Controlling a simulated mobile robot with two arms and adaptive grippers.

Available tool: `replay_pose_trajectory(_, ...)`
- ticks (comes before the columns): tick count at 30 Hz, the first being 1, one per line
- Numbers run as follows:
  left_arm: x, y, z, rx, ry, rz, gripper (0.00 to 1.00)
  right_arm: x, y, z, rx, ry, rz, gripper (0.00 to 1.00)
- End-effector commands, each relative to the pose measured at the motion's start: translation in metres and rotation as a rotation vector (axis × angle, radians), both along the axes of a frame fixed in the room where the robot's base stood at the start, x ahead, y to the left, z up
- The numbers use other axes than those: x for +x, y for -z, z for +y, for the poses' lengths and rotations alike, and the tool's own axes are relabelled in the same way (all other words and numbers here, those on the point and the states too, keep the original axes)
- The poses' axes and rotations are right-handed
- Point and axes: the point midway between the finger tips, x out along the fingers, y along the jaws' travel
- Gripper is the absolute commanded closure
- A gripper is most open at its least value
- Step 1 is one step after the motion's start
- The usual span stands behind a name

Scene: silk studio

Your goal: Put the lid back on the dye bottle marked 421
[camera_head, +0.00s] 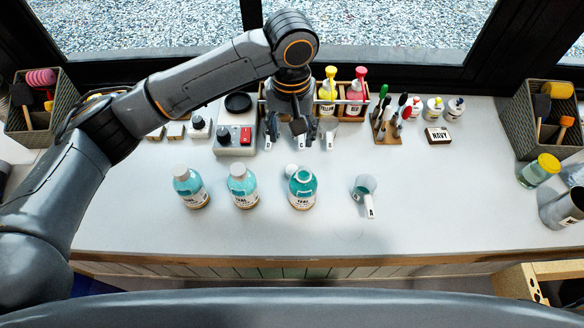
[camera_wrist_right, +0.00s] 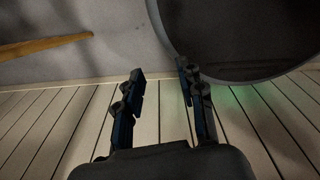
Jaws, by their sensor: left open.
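Three teal dye bottles stand in a row at the front of the table. The left bottle (camera_head: 190,188) and the middle bottle (camera_head: 242,186) have pale caps on. My left gripper (camera_head: 300,143) is open and empty, pointing down behind that bottle. My right gripper (camera_wrist_right: 160,85) is open and empty, away from the bottles.
A white scoop or cup with a handle (camera_head: 366,189) stands right of the bottles. A scale (camera_head: 236,136), a wooden rack of squeeze bottles (camera_head: 345,115) and a brush holder (camera_head: 388,132) line the back. The table's front right middle is clear.

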Motion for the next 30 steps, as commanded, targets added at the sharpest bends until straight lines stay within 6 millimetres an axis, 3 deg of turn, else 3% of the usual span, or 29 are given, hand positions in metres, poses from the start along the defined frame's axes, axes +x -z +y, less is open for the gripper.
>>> replay_pose_trajectory(4, -0.001, 0.022, 0.001, 0.004, -0.002, 0.004, 0.42, -0.004, -0.003, -0.001, -0.001, -0.001, 0.006, 0.61)
replay_pose_trajectory(13, 0.000, 0.075, 0.001, 0.002, -0.002, 0.003, 0.42, 0.017, -0.011, 0.000, 0.001, -0.001, -0.024, 0.61)
replay_pose_trajectory(27, 0.000, 0.086, 0.000, 0.001, -0.001, 0.002, 0.42, 0.012, -0.012, 0.000, 0.001, -0.001, -0.017, 0.61)
replay_pose_trajectory(30, 0.000, 0.095, 0.000, 0.004, -0.002, 0.003, 0.42, 0.010, -0.017, 0.000, 0.000, -0.001, -0.014, 0.61)
